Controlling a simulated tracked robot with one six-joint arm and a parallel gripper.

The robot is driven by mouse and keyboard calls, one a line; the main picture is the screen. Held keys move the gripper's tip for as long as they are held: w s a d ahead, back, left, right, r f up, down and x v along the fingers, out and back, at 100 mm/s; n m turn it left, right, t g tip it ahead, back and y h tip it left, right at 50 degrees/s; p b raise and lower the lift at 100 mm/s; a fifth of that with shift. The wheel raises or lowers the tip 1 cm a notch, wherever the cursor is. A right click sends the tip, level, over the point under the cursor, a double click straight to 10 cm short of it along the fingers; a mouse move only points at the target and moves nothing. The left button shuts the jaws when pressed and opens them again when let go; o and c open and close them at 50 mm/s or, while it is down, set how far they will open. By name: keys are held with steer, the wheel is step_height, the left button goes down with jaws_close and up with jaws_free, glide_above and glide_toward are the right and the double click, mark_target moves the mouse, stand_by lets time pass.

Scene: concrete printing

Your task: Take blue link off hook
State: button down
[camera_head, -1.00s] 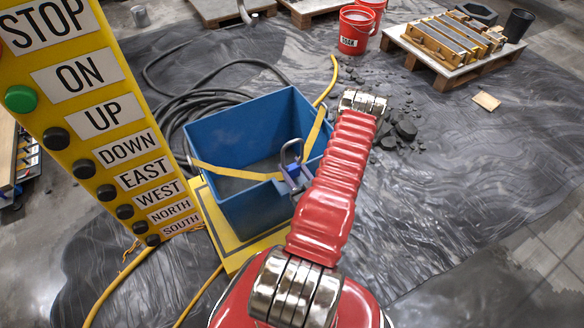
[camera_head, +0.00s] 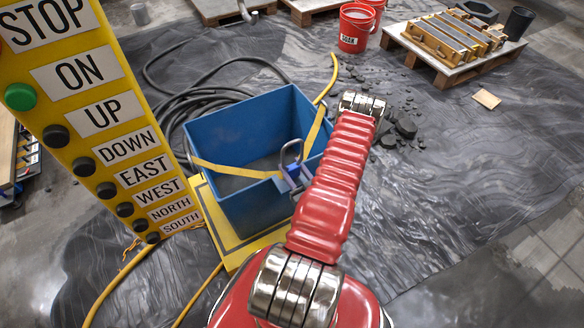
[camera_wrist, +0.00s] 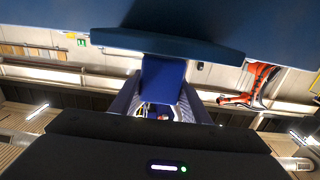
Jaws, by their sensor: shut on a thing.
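The blue link (camera_wrist: 164,80) shows as a blue block between the fingers of my gripper (camera_wrist: 160,101) in the wrist view. My gripper is shut on it. In the head view the blue link (camera_head: 296,180) is small and partly hidden, near the right side of the blue bin. A grey metal hook (camera_head: 291,150) rises there, where the yellow straps meet. My red arm hides most of my gripper in the head view. I cannot tell whether the link still touches the hook.
The open blue bin (camera_head: 240,122) stands on a yellow base (camera_head: 222,232), with yellow straps across it. A yellow button panel (camera_head: 95,110) stands close at left. Black hose (camera_head: 185,100) lies behind the bin. Red buckets (camera_head: 355,28) and a pallet (camera_head: 450,60) are farther back. Open floor lies right.

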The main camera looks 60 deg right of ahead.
steer(key=shift+f, duration=0.4)
steer(key=c, duration=0.9)
jaws_free()
steer(key=shift+f, duration=0.1)
steer(key=shift+s, duration=0.1)
steer(key=shift+v, duration=6.8)
steer(key=shift+s, duration=0.1)
